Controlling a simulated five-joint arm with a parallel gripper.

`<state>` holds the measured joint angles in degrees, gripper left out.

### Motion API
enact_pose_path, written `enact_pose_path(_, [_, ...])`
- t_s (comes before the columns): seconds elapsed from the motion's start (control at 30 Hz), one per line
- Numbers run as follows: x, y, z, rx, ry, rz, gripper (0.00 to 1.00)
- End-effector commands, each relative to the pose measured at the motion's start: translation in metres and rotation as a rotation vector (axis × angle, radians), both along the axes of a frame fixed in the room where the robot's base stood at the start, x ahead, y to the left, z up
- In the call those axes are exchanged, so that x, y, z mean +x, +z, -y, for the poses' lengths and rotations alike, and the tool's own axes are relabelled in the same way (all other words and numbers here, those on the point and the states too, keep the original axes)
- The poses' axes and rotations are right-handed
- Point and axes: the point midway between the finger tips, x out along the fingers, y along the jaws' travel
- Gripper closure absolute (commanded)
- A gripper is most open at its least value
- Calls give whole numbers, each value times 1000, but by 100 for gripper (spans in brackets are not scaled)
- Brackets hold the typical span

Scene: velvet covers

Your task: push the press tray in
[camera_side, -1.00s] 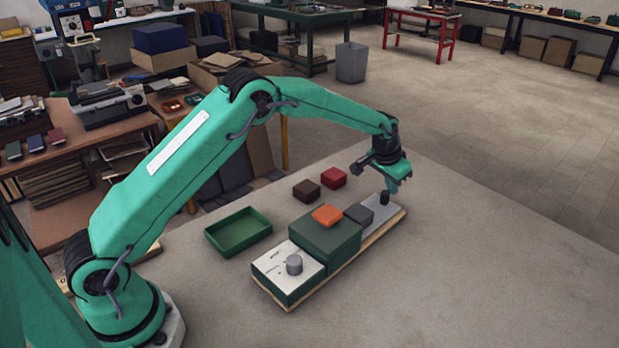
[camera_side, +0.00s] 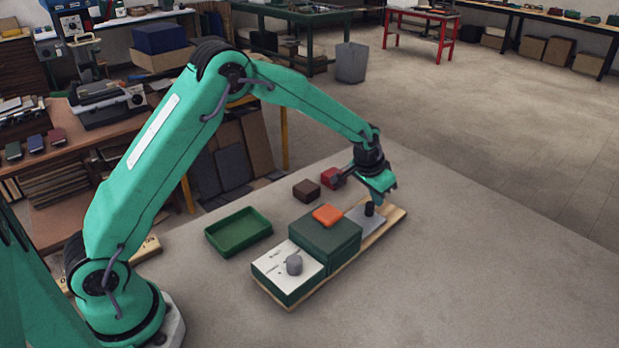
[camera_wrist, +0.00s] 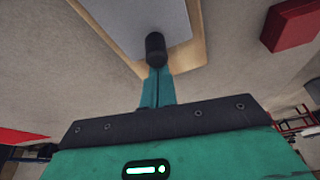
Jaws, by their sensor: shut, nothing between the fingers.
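The press (camera_side: 325,240) is a dark green box on a wooden board. Its grey press tray (camera_side: 365,224) is a flat plate, partly inside the press and partly out on its far right side. A black knob (camera_side: 369,209) stands on the tray's outer end; it also shows in the wrist view (camera_wrist: 155,46). My gripper (camera_side: 379,200) is shut and empty, low at the outer side of the knob. In the wrist view its closed fingertips (camera_wrist: 157,74) appear to touch the knob. The tray's inner part is hidden inside the press.
A white panel with a grey knob (camera_side: 294,265) is at the near end. A green open tray (camera_side: 239,232), a brown block (camera_side: 306,190) and a red block (camera_side: 331,178) stand to the left. The tabletop right is clear.

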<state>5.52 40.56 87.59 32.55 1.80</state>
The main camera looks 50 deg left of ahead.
Motion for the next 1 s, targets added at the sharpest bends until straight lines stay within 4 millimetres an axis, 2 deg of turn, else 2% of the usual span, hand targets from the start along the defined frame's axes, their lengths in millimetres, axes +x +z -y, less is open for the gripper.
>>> enact_pose_path(0.43, [-47,-1,3,-3,-1,-3,100])
enact_pose_path(1.0, [-54,-4,3,-3,-2,-14,100])
